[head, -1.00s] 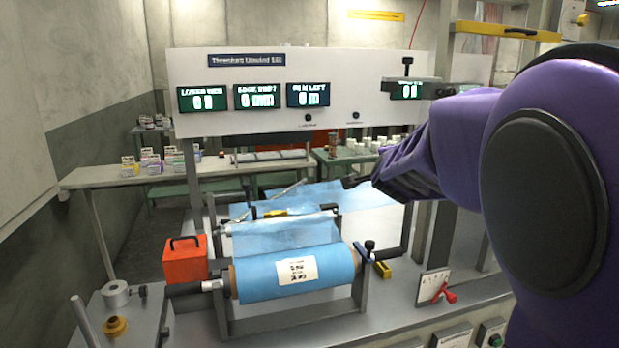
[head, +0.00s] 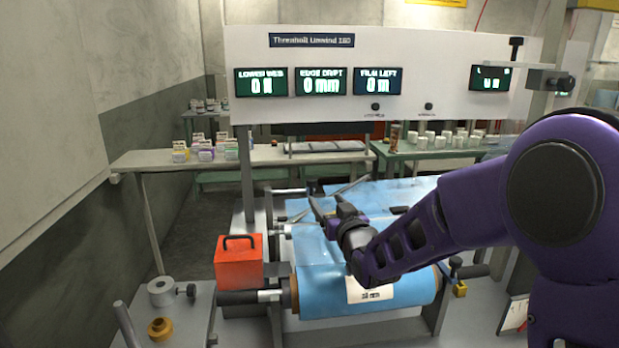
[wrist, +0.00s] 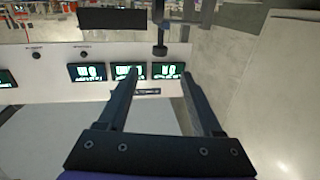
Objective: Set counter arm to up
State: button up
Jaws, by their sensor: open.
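My gripper (head: 326,205) is open above the unwind machine, in front of its blue film web, with nothing seen between its fingers. In the wrist view my gripper (wrist: 159,74) shows both fingers spread wide. A slim slanted grey rod (head: 352,185), which may be the counter arm, lies just behind the fingertips in the head view; I cannot tell whether they touch. In the wrist view a grey post with a dark end (wrist: 159,38) stands beyond the gap between the fingers. I cannot tell if it is the same part. My forearm hides some of the machine.
The blue film roll (head: 390,292) lies below my wrist. An orange box (head: 238,262) stands left of it. The white display panel (head: 440,80) rises behind. A black crank handle (head: 470,270) is at the roll's right end. A bench (head: 150,160) with small boxes stands back left.

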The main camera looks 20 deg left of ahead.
aim_at(310, 179)
jog(key=x, duration=1.5)
jog(key=shift+w+a, duration=0.2)
jog(key=shift+w, duration=0.1)
grip_shut()
jog(key=shift+f, duration=0.1)
dwell(0.7)
